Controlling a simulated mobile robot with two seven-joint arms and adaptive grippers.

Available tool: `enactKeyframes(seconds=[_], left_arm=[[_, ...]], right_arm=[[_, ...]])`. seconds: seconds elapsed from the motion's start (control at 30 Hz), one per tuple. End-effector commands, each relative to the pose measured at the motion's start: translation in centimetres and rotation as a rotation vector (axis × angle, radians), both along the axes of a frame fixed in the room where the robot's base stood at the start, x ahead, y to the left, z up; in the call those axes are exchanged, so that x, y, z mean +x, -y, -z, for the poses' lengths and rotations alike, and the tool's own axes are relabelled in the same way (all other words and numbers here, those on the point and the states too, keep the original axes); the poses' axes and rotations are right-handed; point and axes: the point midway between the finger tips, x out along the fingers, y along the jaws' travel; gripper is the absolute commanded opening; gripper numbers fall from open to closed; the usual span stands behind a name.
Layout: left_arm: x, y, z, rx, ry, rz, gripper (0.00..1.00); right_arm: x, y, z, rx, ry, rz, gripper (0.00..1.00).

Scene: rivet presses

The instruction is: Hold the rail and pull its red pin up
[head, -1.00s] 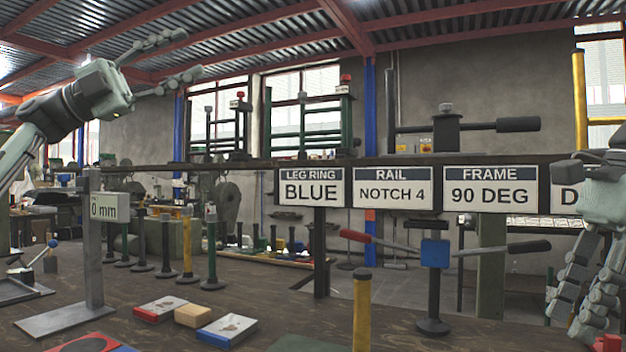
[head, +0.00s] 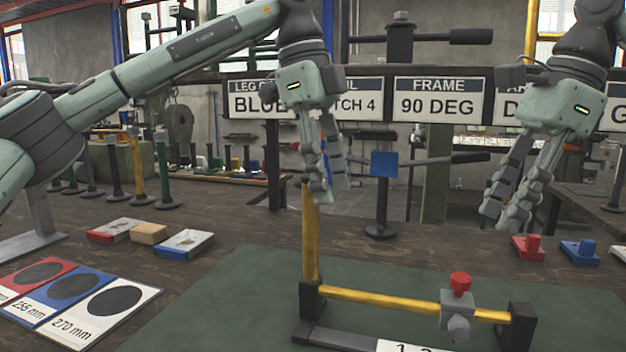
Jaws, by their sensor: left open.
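The rail (head: 380,302) is a yellow bar lying level between two black end blocks on the green mat. A grey slider block (head: 457,312) sits around it, right of its middle, with the red pin (head: 460,283) standing on top. A yellow post (head: 310,240) rises at the rail's left end. My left gripper (head: 335,197) is open and empty, pointing down beside the post's top in the picture; whether it touches cannot be told. My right gripper (head: 500,220) points down above and right of the red pin. Its fingers look apart, with nothing between them.
A blue-headed stand (head: 384,165) with a handle stands behind the mat (head: 240,270). Size cards (head: 105,300) and small blocks (head: 150,234) lie at left. Red and blue pieces (head: 580,252) lie at right. A sign board (head: 440,100) crosses the back. The mat's left part is clear.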

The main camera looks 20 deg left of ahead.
Motion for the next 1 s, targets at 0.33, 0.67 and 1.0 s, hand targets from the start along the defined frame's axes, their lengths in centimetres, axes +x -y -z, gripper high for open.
enactKeyframes(seconds=[0.33,0.67,1.0], left_arm=[[-0.4,-2.5,2.4,0.238,-0.027,-0.164,0.45],[-0.4,-2.4,7.3,0.233,-0.027,-0.161,0.45],[-0.4,-2.4,8.7,0.230,-0.026,-0.161,0.45]], right_arm=[[0.0,0.0,0.0,0.000,0.000,0.000,0.34],[0.0,0.0,0.0,0.000,0.000,0.000,0.34],[0.0,0.0,0.0,0.000,0.000,0.000,0.34]])
